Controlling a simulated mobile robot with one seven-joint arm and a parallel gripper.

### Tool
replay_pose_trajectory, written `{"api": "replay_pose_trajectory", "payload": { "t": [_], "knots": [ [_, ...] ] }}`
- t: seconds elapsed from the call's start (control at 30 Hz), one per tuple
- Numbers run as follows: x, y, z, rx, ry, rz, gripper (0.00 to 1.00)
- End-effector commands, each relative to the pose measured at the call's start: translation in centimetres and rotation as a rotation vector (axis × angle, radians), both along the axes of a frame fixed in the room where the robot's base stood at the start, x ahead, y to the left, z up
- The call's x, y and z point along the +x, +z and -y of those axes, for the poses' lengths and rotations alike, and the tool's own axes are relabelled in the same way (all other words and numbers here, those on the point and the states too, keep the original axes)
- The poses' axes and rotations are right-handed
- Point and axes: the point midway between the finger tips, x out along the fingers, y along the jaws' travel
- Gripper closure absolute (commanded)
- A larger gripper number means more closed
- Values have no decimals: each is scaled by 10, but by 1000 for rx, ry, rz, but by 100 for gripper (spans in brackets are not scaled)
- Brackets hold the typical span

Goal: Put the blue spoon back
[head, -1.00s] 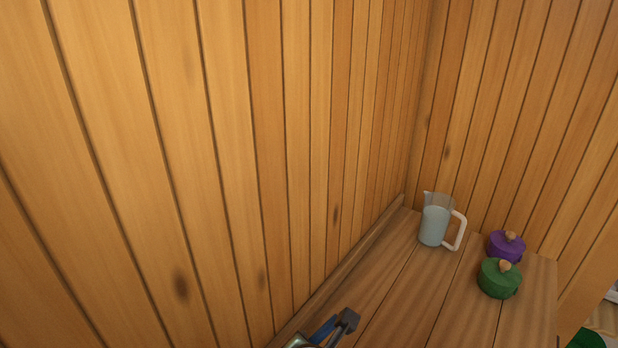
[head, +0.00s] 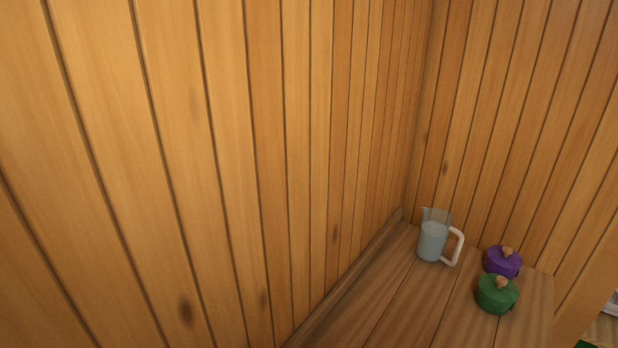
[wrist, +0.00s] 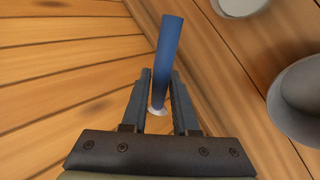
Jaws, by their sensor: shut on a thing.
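My gripper (wrist: 159,95) shows in the wrist view, its two fingers shut on the blue spoon. The blue handle of the spoon (wrist: 168,45) rises between the fingers toward the top of the picture. A small pale part shows low between the fingers; I cannot tell whether it belongs to the spoon. Neither my gripper nor the spoon shows in the head view now.
A clear jug (head: 433,240) with a white handle stands on the wooden counter (head: 400,290) near the corner. A purple lidded pot (head: 502,264) and a green lidded pot (head: 496,296) stand right of it. A grey rounded object (wrist: 300,100) is at the wrist view's right.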

Motion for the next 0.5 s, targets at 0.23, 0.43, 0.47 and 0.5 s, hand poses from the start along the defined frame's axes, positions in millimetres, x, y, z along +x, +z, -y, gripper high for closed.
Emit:
{"api": "replay_pose_trajectory", "payload": {
  "t": [0.23, 0.43, 0.47, 0.5],
  "knots": [
    [0, 3, 0, 230, -243, -2, 100],
    [0, 4, -1, 420, -437, -1, 100],
    [0, 4, -2, 447, -466, 1, 100],
    [1, 4, -2, 486, -505, 1, 100]
  ]
}}
